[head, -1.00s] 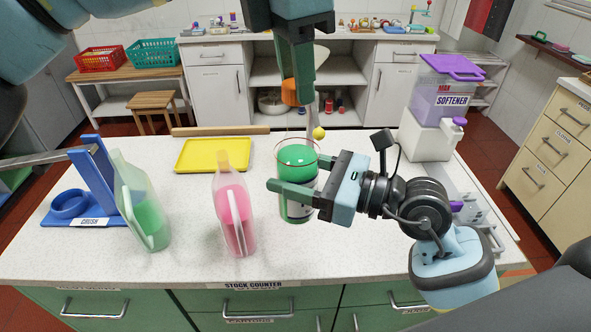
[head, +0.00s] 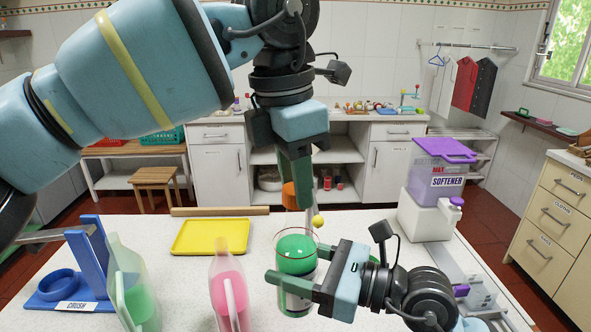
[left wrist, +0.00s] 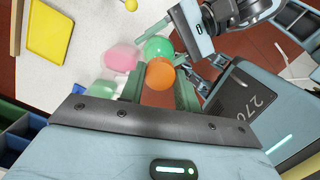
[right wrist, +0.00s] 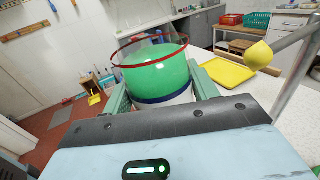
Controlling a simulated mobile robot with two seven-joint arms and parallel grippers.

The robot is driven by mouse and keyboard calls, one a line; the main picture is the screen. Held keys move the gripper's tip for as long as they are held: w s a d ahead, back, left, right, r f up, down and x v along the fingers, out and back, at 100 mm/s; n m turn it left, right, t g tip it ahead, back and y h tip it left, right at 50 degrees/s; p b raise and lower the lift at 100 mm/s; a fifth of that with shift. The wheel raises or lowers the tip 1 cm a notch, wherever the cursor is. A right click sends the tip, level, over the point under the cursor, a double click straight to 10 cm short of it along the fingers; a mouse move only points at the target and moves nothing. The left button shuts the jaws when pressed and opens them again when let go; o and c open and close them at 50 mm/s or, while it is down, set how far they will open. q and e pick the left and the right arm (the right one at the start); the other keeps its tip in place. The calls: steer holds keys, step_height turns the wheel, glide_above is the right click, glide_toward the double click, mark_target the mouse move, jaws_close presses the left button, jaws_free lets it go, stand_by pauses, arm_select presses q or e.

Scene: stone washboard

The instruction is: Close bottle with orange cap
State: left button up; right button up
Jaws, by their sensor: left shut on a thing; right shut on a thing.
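My left gripper (head: 297,178) points down and is shut on an orange cap (head: 288,194), which also shows in the left wrist view (left wrist: 160,74). My right gripper (head: 294,284) comes in from the right and is shut around a clear, open-topped round container (head: 296,240) with green contents. In the right wrist view the container (right wrist: 155,72) has a red rim and a dark blue band. The cap is above the container, apart from it in the head view. A pink-filled bottle (head: 229,290) and a green-filled bottle (head: 130,285) stand to the left, both cut by the bottom edge.
A yellow tray (head: 210,237) lies on the white counter (head: 375,219). A yellow ball (head: 318,222) on a grey rod is close to the cap and container. A blue stand (head: 90,262) is at left; a softener dispenser (head: 430,215) is at right.

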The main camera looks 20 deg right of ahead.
arm_select(q)
steer(key=shift+f, duration=0.7)
stand_by(0.6)
steer(key=m, duration=0.3)
steer(key=m+g, duration=0.1)
steer(key=m, duration=0.3)
steer(key=shift+m, duration=0.4)
steer(key=m, duration=0.6)
steer(key=shift+y, duration=0.4)
steer(key=m, duration=0.4)
steer(key=shift+g, duration=0.3)
steer(key=m+y, duration=0.1)
steer(key=m, duration=0.6)
steer(key=shift+d+m, duration=0.1)
steer(key=shift+m, duration=0.3)
steer(key=m, duration=0.6)
steer(key=shift+m+t+y, duration=0.4)
